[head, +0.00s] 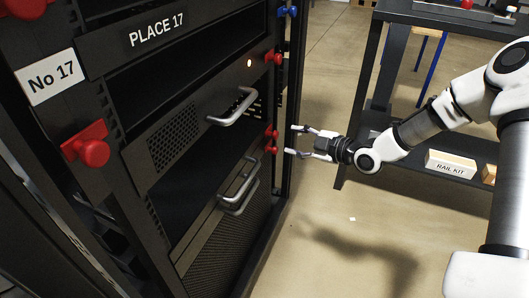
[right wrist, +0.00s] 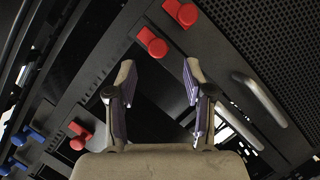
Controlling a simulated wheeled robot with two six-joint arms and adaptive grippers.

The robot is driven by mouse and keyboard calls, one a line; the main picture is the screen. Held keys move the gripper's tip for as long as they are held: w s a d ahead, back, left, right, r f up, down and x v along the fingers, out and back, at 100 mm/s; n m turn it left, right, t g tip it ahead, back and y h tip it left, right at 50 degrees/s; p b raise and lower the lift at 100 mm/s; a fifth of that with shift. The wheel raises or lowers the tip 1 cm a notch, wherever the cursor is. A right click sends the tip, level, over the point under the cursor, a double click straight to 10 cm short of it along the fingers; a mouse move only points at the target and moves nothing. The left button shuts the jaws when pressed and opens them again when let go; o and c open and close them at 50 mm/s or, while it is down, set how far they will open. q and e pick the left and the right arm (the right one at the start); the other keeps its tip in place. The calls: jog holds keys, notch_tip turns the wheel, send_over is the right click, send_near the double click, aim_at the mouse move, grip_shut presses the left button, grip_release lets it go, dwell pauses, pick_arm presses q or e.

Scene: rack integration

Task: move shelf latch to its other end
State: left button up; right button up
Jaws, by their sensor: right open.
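Red latches sit on the dark rack (head: 180,95). A large one (head: 92,150) is on its left post, and small red latches (head: 271,134) (head: 274,57) are on its right post. My right gripper (head: 291,141) is open and empty, just right of the pair of red latches at mid-height, fingers pointing at the rack. In the right wrist view, two red latches (right wrist: 153,43) (right wrist: 182,12) lie beyond the open fingertips (right wrist: 158,72), apart from them. Another red latch (right wrist: 79,136) is at lower left. Which one is the shelf latch I cannot tell. My left gripper is not in view.
Metal handles (head: 234,107) (head: 239,187) stick out from the rack's units. Blue latches (head: 290,11) are higher on the right post. A dark bench (head: 455,20) with a rail kit box (head: 450,164) stands at right. The floor between is clear.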

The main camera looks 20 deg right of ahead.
aim_at(278, 134)
jog(key=b+x, duration=0.3)
jog(key=x, duration=0.4)
jog(key=shift+w+a+r, duration=0.15)
jog(key=shift+w+a, duration=0.05)
jog(key=shift+d+r, duration=0.1)
jog(key=shift+r, duration=0.1)
grip_shut()
